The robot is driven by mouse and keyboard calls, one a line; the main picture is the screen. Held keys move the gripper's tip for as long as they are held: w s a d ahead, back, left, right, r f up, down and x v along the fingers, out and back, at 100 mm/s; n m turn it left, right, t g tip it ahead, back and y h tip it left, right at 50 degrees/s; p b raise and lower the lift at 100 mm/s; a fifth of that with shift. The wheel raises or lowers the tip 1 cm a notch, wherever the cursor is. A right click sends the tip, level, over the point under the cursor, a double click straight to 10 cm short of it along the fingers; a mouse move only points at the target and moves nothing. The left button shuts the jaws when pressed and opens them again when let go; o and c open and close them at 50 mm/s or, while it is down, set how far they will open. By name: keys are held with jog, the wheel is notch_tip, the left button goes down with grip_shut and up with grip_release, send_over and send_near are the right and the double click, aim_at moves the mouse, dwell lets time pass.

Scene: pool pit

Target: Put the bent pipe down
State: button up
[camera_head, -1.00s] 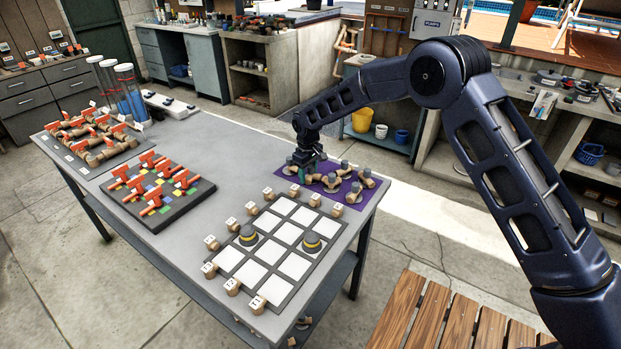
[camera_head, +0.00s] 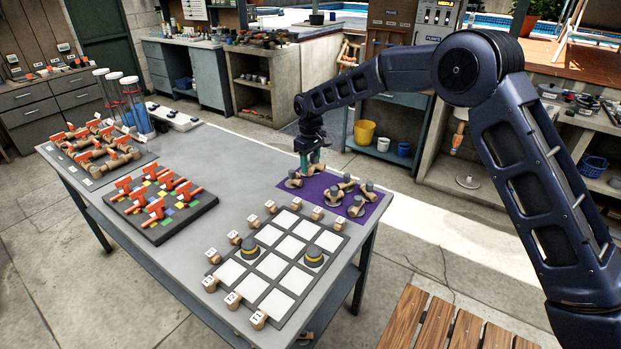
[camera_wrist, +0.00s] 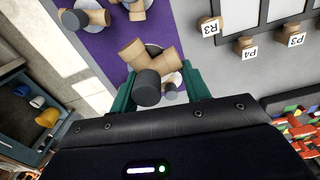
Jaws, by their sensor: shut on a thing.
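My gripper (camera_head: 311,170) is above the far left part of the purple mat (camera_head: 318,204). Its teal fingers are shut on a bent pipe, a tan elbow with a dark grey end (camera_wrist: 147,86), seen between them in the wrist view. In the head view the pipe (camera_head: 318,169) shows partly at the fingertips. It appears to be just above the mat; the exact gap is unclear. Another fitting on a pale round base (camera_wrist: 172,84) lies under it, partly hidden.
Several similar fittings (camera_head: 355,207) stand on the mat. A white-squared grid board (camera_head: 286,244) with two grey-yellow caps is in front, edged by labelled tan blocks. A black board with orange valves (camera_head: 160,205) is left. The table's right edge is close to the mat.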

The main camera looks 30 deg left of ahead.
notch_tip(320, 180, up, 10)
jog(key=shift+f, duration=0.15)
jog(key=s+m, duration=0.2)
jog(key=s, duration=4)
jog(key=f, duration=2)
jog(key=shift+a, duration=0.2)
jog(key=shift+f, duration=0.1)
jog(key=o, duration=1.1)
notch_tip(320, 180, up, 12)
jog(key=shift+r, duration=0.15)
